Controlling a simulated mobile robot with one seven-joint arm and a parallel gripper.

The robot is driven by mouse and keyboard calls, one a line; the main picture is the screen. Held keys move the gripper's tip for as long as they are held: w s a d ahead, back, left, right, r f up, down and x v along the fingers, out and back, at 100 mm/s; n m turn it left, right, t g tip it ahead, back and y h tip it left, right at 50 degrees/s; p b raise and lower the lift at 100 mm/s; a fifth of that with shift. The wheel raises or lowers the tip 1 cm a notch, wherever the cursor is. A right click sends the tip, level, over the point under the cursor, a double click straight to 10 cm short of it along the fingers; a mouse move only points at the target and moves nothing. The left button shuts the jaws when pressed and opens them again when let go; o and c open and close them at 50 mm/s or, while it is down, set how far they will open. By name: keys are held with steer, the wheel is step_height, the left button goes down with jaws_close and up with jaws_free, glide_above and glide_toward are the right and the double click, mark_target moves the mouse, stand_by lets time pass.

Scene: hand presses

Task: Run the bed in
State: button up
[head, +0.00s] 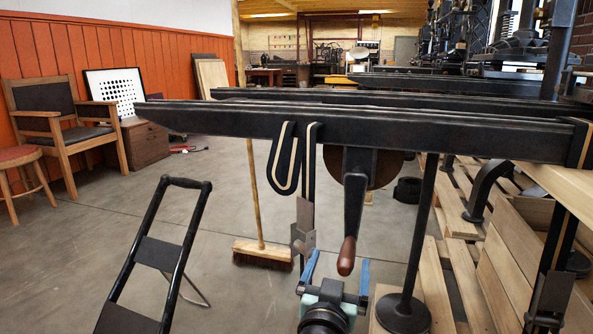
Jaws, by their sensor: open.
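The press's long black rails (340,125) run across the picture, bare along the part that shows. Under them hangs a dark crank arm (354,195) with a brown wooden grip (347,257) at its lower end, pointing down. A round brown drum (385,168) is behind the crank. Black straps with a cream stripe (288,160) loop below the rails. I cannot clearly make out the bed. My gripper (339,264), with blue fingers, is open and empty. Its fingers appear to either side of the grip's lower end; I cannot tell their depth from it.
A black post on a round foot (404,312) stands right of my gripper. A black tubular frame (160,250) is at the left front. A broom (262,252) stands behind. Wooden pallets (455,270) and a pale board (555,185) are at the right. The left floor is mostly clear.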

steer(key=shift+d, duration=0.1)
steer(key=shift+v, duration=1.95)
steer(key=v, duration=0.5)
steer(key=shift+s+d, duration=0.1)
step_height(320, 180, up, 19)
steer(key=s+a+t+p, duration=0.1)
steer(key=t+p, duration=0.2)
steer(key=p, duration=0.3)
steer(key=s+a+r+n+t+y+p, duration=0.15)
steer(key=s+r+p, duration=0.3)
steer(key=r, duration=0.75)
steer(key=s+a+r+n+t+y+p, duration=0.1)
steer(key=s+r+t+y+p, duration=0.15)
steer(key=s+r, duration=0.65)
steer(key=s+a+r+n+t+y+p, duration=0.1)
steer(key=s+a+r+t+p, duration=0.2)
steer(key=r, duration=1.1)
step_height(320, 180, up, 36)
steer(key=w+d+p, duration=0.1)
steer(key=w+p, duration=0.1)
steer(key=p, duration=3.5)
steer(key=shift+r, duration=0.2)
